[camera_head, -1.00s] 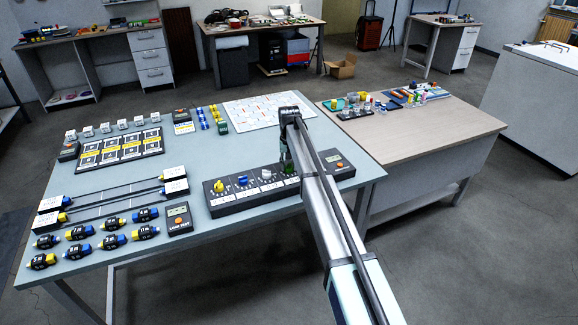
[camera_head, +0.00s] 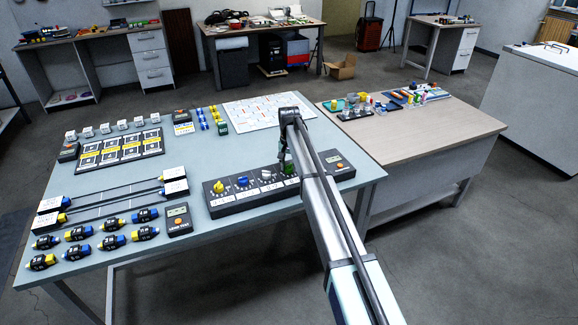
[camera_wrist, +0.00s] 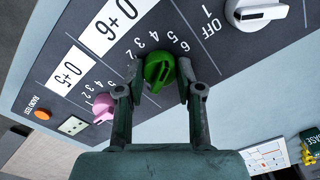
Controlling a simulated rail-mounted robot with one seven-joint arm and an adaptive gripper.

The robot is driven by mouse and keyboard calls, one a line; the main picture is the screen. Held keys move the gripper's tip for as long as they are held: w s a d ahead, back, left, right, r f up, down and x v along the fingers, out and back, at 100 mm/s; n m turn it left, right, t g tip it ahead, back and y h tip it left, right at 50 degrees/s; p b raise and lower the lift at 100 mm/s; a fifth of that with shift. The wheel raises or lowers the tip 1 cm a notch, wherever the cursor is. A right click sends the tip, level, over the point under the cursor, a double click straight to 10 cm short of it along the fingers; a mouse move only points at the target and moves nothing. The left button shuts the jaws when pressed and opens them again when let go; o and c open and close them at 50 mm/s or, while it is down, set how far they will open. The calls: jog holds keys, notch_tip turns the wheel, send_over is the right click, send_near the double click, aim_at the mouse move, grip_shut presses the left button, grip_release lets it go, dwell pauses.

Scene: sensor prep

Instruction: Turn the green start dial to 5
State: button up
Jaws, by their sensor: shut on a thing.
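The green start dial (camera_wrist: 158,70) sits on a dark control panel (camera_wrist: 215,88) with printed numbers around it; 3, 4, 5 and 6 show beside it. My gripper (camera_wrist: 160,68) has one finger on each side of the dial and is shut on it. Which number the dial points at is hard to tell. In the head view, the green dial (camera_head: 289,168) is small and partly hidden by my arm, with my gripper (camera_head: 286,163) over it.
A white knob (camera_wrist: 255,12) and a pink knob (camera_wrist: 103,107) flank the green dial. Yellow (camera_head: 218,186) and blue (camera_head: 243,181) knobs are further left on the panel. A handheld tester (camera_head: 179,219) lies left of the panel.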

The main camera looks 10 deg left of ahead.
aim_at(289, 165)
jog(key=o, duration=1.2)
jog(key=shift+s+f, duration=0.1)
jog(key=shift+c, duration=0.2)
notch_tip(289, 165, up, 12)
